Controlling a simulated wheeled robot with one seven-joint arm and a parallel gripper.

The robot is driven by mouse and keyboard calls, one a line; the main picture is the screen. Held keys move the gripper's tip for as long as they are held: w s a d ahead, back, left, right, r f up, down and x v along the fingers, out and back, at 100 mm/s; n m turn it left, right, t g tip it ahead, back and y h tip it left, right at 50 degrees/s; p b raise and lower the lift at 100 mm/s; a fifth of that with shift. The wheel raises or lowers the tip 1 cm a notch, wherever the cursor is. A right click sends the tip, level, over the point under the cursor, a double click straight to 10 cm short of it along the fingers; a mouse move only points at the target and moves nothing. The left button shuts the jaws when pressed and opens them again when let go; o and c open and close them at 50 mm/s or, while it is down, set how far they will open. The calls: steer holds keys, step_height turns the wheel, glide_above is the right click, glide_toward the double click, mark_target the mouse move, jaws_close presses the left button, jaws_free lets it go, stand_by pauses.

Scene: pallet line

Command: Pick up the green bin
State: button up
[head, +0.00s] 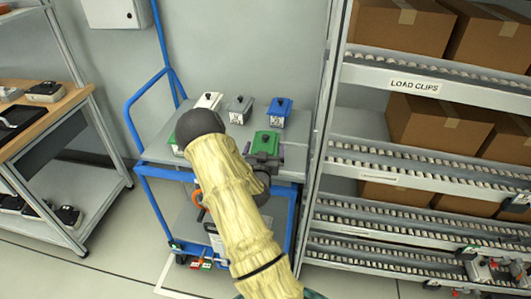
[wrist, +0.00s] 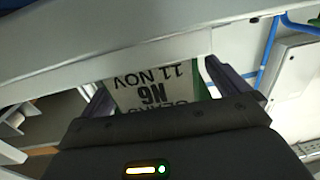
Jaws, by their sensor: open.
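The green bin (head: 267,140) stands on the top shelf of a blue-framed cart, at its front right. It has a green lid with a dark knob. My gripper (head: 264,163) is at its near side, low against it, partly hidden by my arm. In the wrist view a pale label reading "N6" and "11 NOV" upside down, with green edges, shows on the bin (wrist: 155,92). The open fingers (wrist: 160,88) lie on either side of this face. Whether they touch it cannot be told.
A white bin (head: 208,101), a grey bin (head: 239,107) and a blue bin (head: 280,109) stand behind on the cart (head: 305,140). Another bin is mostly hidden by my arm. A roller rack (head: 420,88) with cartons stands close on the right; a workbench (head: 45,125) on the left.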

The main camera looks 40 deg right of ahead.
steer(key=c, duration=1.3)
steer(key=shift+r, duration=0.1)
step_height(320, 180, up, 10)
stand_by(0.4)
